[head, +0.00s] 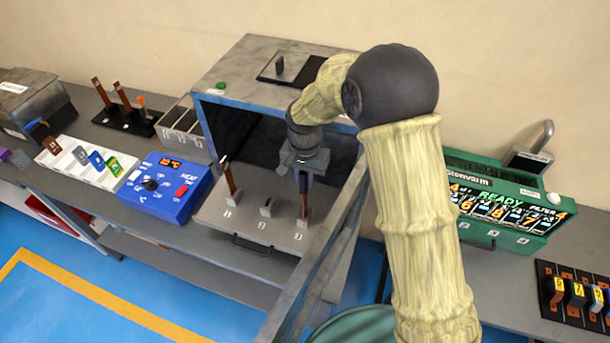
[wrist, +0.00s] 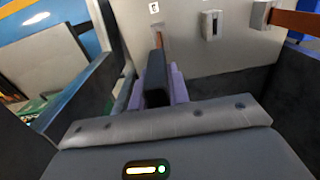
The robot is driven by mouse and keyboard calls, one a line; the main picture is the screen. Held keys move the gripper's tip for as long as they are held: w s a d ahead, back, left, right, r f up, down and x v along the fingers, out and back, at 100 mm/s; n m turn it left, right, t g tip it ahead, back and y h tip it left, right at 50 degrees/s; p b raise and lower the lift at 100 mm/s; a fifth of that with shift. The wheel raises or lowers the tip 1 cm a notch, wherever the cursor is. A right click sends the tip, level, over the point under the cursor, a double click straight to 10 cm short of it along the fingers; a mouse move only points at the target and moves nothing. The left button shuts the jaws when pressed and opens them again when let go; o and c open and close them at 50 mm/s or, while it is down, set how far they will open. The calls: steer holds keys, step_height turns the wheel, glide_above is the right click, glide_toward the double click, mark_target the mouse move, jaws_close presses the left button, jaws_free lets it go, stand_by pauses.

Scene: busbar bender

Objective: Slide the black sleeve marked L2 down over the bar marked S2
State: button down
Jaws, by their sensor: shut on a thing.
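My gripper (head: 303,172) is shut on a black sleeve (head: 303,184), held upright above the right-hand holder on the grey pull-out plate (head: 245,228). The sleeve also shows between the purple fingers in the wrist view (wrist: 157,78). A copper bar (head: 304,207) stands in that holder, directly below and in line with the sleeve; it also shows beyond the sleeve in the wrist view (wrist: 158,41). I cannot tell how far the sleeve is around the bar. No L2 or S2 mark is readable. Another copper bar (head: 229,178) stands in the left holder.
The middle holder (head: 267,207) looks empty. The grey oven housing (head: 240,75) surrounds the plate at the back, with its open door (head: 318,265) on the right. A blue control box (head: 165,190) stands left, beside a white rack (head: 72,170) of coloured sleeves. A green unit (head: 505,170) stands right.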

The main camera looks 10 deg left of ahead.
steer(key=shift+f+b, duration=0.45)
steer(key=shift+f, duration=0.35)
steer(key=c, duration=0.8)
jaws_free()
steer(key=shift+o, duration=0.2)
steer(key=shift+r+p, duration=2.85)
steer(key=shift+r, duration=1.2)
steer(key=shift+s+f, duration=0.1)
